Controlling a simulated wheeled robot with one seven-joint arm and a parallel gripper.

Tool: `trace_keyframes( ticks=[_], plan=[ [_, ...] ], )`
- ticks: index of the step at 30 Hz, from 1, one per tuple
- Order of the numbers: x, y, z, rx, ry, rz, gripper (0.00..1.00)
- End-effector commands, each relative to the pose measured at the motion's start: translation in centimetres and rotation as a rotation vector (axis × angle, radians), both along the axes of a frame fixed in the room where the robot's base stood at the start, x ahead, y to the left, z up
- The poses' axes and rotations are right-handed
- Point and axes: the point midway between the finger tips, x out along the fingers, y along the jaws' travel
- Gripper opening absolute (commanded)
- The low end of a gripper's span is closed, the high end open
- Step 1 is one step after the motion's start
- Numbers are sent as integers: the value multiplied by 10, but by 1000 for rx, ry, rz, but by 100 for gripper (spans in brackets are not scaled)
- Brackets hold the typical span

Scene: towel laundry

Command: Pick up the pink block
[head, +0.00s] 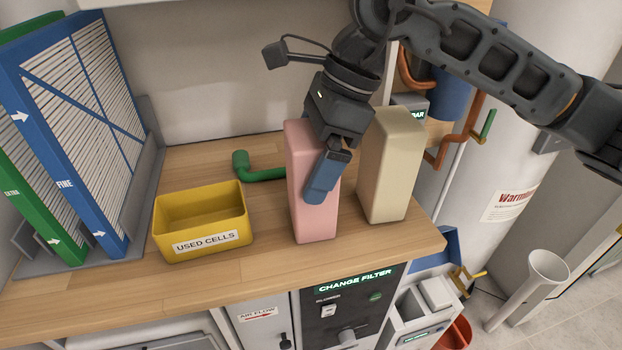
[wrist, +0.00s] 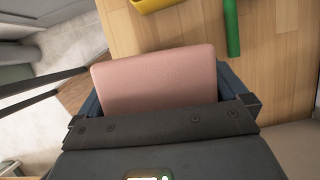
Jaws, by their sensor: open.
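The pink block (head: 313,222) stands upright on the wooden counter, left of a cream block. My gripper (head: 322,185) is over it from above, with one blue finger in front of the block's near face in the head view. In the wrist view the pink block (wrist: 155,82) fills the space between the blue fingers, which show at its left and right sides. The gripper is open around the block. The far finger is hidden in the head view, and I cannot tell whether either finger touches the block.
The cream block (head: 390,165) stands close on the right. A yellow bin (head: 205,245) labelled "USED CELLS" and a green pipe (head: 262,174) are to the left. Blue and green filter panels (head: 75,130) stand at the far left. The counter's front edge (head: 200,295) is near the block.

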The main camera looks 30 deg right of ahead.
Motion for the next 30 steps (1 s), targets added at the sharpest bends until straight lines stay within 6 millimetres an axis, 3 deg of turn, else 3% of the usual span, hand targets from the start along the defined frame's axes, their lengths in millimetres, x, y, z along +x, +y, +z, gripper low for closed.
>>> trace_keyframes(
  ticks=[2,30],
  plan=[
    [0,0,0,0,0,0,99],
    [0,0,1,0,0,0,10]
  ],
)
